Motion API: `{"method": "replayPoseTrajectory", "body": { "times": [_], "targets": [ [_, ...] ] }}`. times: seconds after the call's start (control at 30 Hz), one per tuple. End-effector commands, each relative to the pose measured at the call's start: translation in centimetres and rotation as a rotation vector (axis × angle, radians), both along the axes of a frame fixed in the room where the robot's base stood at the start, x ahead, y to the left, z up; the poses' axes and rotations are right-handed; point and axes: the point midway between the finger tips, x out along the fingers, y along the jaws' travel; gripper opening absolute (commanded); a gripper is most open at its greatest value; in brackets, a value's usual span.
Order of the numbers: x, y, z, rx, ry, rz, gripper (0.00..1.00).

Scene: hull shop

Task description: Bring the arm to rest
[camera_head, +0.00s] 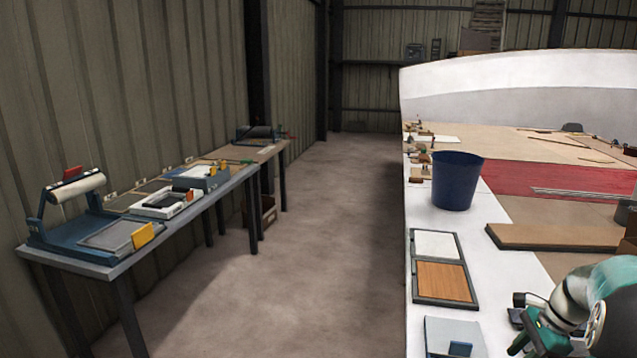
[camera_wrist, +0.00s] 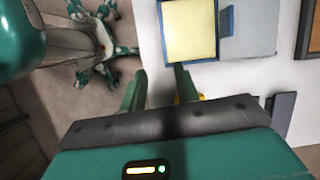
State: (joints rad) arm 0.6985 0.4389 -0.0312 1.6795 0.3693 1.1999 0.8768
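My gripper (camera_wrist: 160,72) shows in the wrist view with its two green fingers apart and nothing between them. It hangs above the white bench top, close to a yellow pad in a blue frame (camera_wrist: 190,30). The right fingertip overlaps the lower edge of that frame in the picture; I cannot tell whether they touch. In the head view, part of my green and white arm (camera_head: 590,300) is bent low over the white bench at the lower right. The fingers are not clear there.
On the white bench stand a dark blue bin (camera_head: 457,182), a framed two-panel board (camera_head: 441,284), a brown slab (camera_head: 553,237) and a pale plate with a blue block (camera_head: 460,349). A table with tools (camera_head: 92,266) stands along the left wall. The floor between (camera_head: 300,240) is clear.

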Motion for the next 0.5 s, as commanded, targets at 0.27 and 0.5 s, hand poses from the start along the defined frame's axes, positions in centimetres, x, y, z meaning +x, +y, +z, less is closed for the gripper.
{"method": "replayPoseTrajectory", "body": {
  "times": [0.27, 0.5],
  "targets": [
    [0.0, 5.0, 3.7, -0.090, -0.067, 0.198, 0.31],
    [-1.8, 11.8, 8.1, -0.219, -0.166, 0.481, 0.31]
  ]
}}
